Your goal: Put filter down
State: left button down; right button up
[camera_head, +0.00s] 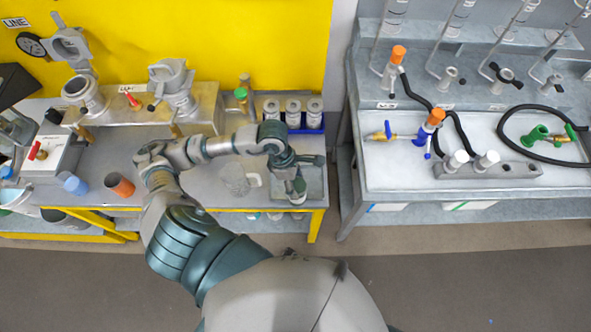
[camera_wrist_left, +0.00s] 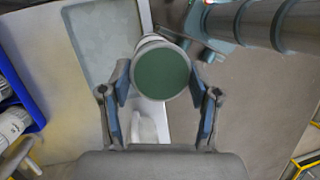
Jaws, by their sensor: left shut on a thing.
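My left gripper (camera_head: 296,184) is over the right end of the left bench, above a shallow grey tray (camera_head: 313,180). In the left wrist view the gripper (camera_wrist_left: 162,100) is shut on a cylindrical filter (camera_wrist_left: 162,74) with a dark green round end and a pale side. The filter sits between the two blue-padded fingers. In the head view its pale lower end (camera_head: 298,198) shows below the fingers. The grey tray (camera_wrist_left: 100,45) lies behind and left of the filter in the wrist view. I cannot tell whether the filter touches the tray. My right gripper is not in view.
A blue holder (camera_head: 305,128) with several white canisters stands behind the tray. A clear jug (camera_head: 234,180) stands left of the tray. A gap separates this bench from the right bench (camera_head: 400,170), which holds hoses and fittings.

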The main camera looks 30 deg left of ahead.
pick_arm(q)
jog(key=w+a+f+p, duration=0.1)
jog(key=w+a+f, duration=0.3)
jog(key=w, duration=0.2)
jog(key=shift+c, duration=1.2)
grip_release()
jog(key=shift+d, duration=0.15)
jog(key=shift+r, duration=0.1)
jog(key=v, duration=1.2)
jog(key=shift+b, duration=0.3)
